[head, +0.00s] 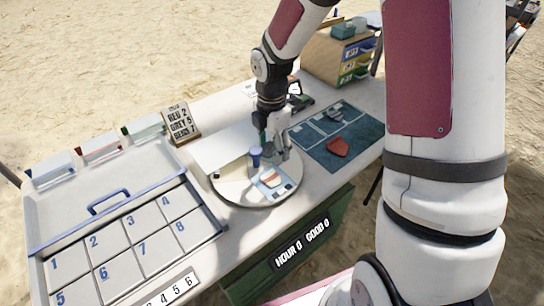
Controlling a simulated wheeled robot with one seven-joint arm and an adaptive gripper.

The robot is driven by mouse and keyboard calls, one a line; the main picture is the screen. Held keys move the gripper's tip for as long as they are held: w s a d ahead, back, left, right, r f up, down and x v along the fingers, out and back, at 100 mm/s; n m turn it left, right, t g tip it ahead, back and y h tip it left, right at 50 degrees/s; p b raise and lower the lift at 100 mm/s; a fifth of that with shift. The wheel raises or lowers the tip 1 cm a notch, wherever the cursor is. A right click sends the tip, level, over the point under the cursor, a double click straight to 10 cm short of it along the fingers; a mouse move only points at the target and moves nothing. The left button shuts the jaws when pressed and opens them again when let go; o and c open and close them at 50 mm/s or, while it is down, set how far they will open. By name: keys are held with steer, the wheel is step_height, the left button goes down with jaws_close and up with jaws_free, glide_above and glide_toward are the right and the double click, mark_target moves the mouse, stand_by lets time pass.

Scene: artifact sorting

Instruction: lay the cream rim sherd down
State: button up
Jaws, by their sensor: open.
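My gripper (277,152) is low over the round white turntable (243,199); its fingers are small in the head view and partly hide what is behind them. A small pale blue card (285,189) lies on the turntable just in front of the gripper. A small cream piece with a reddish edge (271,181) lies on the card and looks like the cream rim sherd. It appears apart from the fingers, though their exact gap is too small to tell. My gripper is open and nothing shows between its fingers.
A blue-topped post (256,158) stands on the turntable beside the gripper. A red sherd (337,147) lies on the teal mat (362,138) at right. A numbered tray (75,232) fills the left. A small sign (180,124) and a drawer box (325,58) stand behind.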

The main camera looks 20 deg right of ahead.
steer(key=s+d+r+m+t+h, duration=0.1)
steer(key=s+r+m, duration=0.4)
steer(key=r, duration=0.3)
steer(key=s+r+m+t, duration=0.1)
steer(key=s+r+m, duration=0.4)
steer(key=r, duration=0.4)
steer(key=s+r+m+t, duration=0.1)
steer(key=s+r+m, duration=0.1)
steer(key=s+m, duration=0.3)
steer(key=s+r+m+y, duration=0.1)
steer(key=s+r+m, duration=0.2)
steer(key=s+m, duration=0.3)
steer(key=s, duration=0.4)
steer(key=shift+a+r+m+t, duration=0.25)
steer(key=shift+a+m+t, duration=0.05)
steer(key=shift+a+t, duration=0.1)
steer(key=shift+s, duration=0.1)
steer(key=shift+r+p, duration=0.7)
steer(key=shift+r, duration=0.25)
